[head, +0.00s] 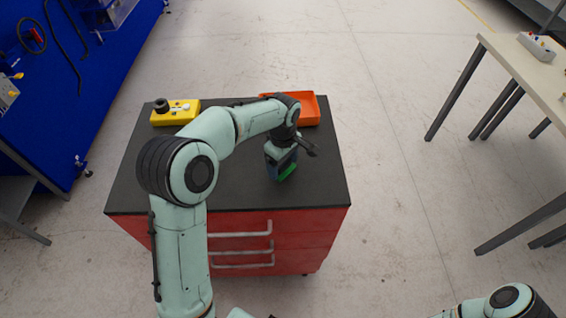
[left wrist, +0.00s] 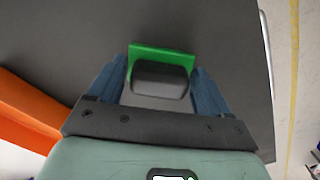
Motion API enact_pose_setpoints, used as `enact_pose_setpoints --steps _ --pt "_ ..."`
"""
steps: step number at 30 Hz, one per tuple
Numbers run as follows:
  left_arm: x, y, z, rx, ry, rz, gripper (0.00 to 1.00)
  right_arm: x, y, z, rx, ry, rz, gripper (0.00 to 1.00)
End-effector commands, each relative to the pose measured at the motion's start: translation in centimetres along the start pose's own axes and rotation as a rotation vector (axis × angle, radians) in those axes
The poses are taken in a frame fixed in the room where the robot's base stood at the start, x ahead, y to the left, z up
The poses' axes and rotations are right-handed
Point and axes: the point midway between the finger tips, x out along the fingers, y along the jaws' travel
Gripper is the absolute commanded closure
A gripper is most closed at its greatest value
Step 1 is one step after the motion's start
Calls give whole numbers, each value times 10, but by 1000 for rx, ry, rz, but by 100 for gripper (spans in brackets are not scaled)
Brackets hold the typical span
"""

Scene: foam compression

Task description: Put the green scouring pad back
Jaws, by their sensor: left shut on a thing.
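The green scouring pad (head: 288,172) is at the tips of my left gripper (head: 281,164), over the right half of the dark cabinet top (head: 228,190). In the left wrist view, the pad (left wrist: 160,54) shows as a bright green piece with a dark grey block (left wrist: 160,80) on its near side. The two blue fingers of my left gripper (left wrist: 161,76) are shut on it from both sides. I cannot tell whether the pad touches the top. My right gripper is out of view.
A yellow box (head: 172,117) with a black knob stands at the back left. The front of the top is clear.

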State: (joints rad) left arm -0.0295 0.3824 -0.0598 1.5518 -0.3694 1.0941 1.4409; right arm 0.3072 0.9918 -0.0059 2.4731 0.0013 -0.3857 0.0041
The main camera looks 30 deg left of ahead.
Motion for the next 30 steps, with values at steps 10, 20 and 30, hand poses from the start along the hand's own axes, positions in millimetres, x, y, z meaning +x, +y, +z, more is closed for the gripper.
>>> enact_pose_setpoints --steps 10,20,30 --pt "3 0 0 0 0 0 15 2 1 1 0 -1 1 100" --pt "-2 1 0 0 0 1 0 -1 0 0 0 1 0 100" --pt "-64 2 0 -1 1 8 0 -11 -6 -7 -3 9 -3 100"
